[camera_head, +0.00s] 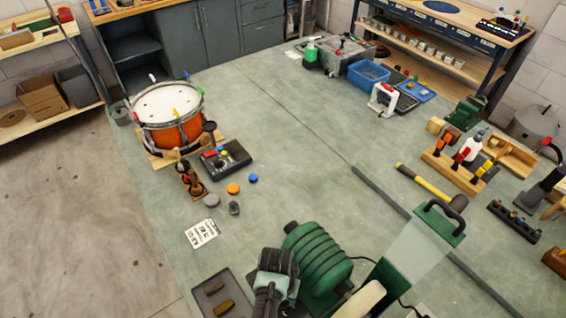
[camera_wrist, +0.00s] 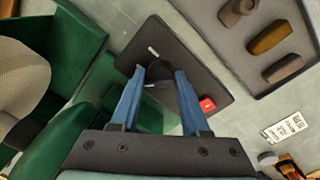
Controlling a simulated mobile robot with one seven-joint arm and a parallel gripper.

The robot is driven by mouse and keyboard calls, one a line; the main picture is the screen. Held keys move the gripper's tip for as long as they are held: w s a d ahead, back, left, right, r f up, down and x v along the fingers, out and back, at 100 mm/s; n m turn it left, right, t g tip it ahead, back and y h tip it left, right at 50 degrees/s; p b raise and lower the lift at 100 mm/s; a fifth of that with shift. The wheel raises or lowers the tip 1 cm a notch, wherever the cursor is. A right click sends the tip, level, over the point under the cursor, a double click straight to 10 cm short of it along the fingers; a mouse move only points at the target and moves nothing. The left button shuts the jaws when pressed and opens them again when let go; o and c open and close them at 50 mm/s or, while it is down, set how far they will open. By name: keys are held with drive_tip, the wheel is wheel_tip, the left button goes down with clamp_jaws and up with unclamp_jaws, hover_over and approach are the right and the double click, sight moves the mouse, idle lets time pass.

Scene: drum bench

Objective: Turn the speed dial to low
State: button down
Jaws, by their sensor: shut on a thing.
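A dark control box (camera_wrist: 213,82) lies flat in the wrist view, with a red button (camera_wrist: 207,104) near its right corner and small white marks on its top. A black round speed dial (camera_wrist: 157,71) sits on it, between the fingertips of my gripper (camera_wrist: 160,74). The blue fingers are on either side of the dial and shut on it. The dial's pointer and the setting it shows cannot be made out. In the head view my gripper (camera_head: 268,292) is low, left of a green ribbed motor housing (camera_head: 321,262), and the box is hidden there.
A grey tray (camera_head: 207,280) with a few brown and dark pieces lies to the left. A printed card (camera_head: 202,233) is beyond it. A green machine with a handle (camera_head: 440,222) stands right. A drum (camera_head: 172,125) and another control box (camera_head: 226,160) are farther back.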

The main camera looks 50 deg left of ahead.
drive_tip(key=n+p, duration=0.1)
drive_tip(key=n, duration=0.3)
drive_tip(key=shift+a+r+n, duration=0.1)
drive_tip(key=shift+n, duration=0.3)
drive_tip(key=shift+n+y+p, duration=0.3)
drive_tip(key=shift+n+p, duration=0.1)
drive_tip(key=shift+n, duration=1.6)
drive_tip(key=shift+c, duration=2.2)
unclamp_jaws()
drive_tip(key=shift+s, duration=0.1)
wheel_tip(320, 180, up, 13)
drive_tip(key=b, duration=0.1)
drive_tip(key=shift+s, duration=0.35)
